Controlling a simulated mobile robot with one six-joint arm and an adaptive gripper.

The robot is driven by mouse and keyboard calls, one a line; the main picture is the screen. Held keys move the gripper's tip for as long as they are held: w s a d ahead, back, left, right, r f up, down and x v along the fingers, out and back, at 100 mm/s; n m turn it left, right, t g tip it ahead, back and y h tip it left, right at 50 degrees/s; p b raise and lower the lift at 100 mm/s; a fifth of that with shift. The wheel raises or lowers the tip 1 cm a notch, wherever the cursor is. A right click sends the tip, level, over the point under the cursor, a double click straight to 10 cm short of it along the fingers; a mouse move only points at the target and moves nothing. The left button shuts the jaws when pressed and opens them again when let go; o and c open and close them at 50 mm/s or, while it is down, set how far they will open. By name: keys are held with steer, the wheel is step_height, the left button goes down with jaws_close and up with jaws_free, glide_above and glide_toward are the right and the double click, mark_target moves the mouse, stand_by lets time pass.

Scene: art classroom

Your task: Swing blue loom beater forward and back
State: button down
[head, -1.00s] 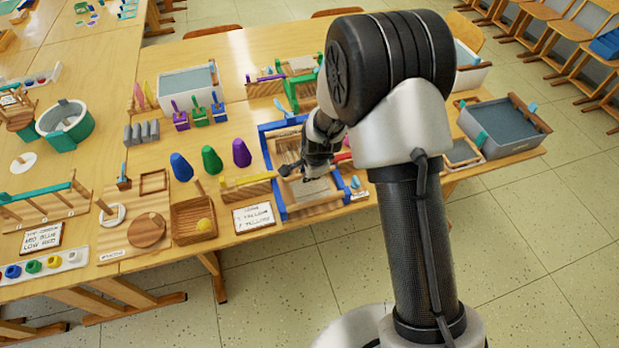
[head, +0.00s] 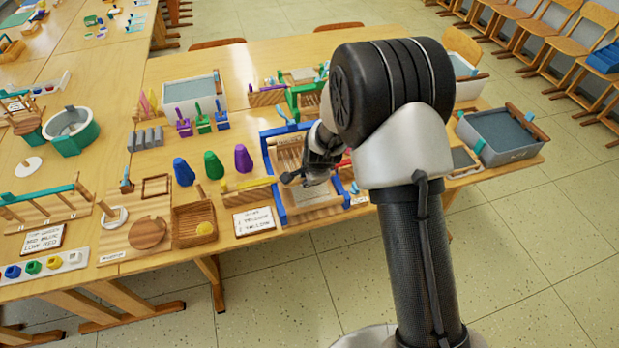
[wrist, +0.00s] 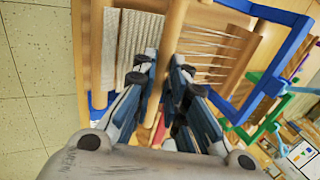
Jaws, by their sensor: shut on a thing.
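The blue-framed loom (head: 268,160) stands near the front edge of the table, with strung threads at its back and pale woven cloth (head: 318,195) at its front. My gripper (head: 300,178) reaches down into the loom from the right. In the wrist view my gripper (wrist: 165,65) has a finger on each side of the loom's wooden beater bar (wrist: 173,25) and is shut on it. The woven cloth (wrist: 136,40) lies left of the bar and bare threads (wrist: 208,50) lie right of it. My arm covers the loom's right side in the head view.
A yellow-topped wooden piece (head: 248,184) and a lettered card (head: 254,220) stand close left of the loom. Blue, green and purple cones (head: 214,165) are farther left. A green-framed loom (head: 298,100) is behind. A grey bin (head: 500,135) stands at the right.

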steer(key=shift+s+d+f+g, duration=0.15)
steer(key=shift+s+f+g, duration=0.05)
steer(key=shift+s+f, duration=0.3)
steer(key=shift+s+d+f+g, duration=0.15)
steer(key=shift+s+f+g, duration=0.05)
steer(key=shift+s+f, duration=0.25)
steer(key=c, duration=1.6)
jaws_free()
steer(key=shift+r, duration=0.25)
steer(key=v, duration=1.2)
steer(key=shift+w, duration=0.2)
steer(key=shift+r, duration=0.2)
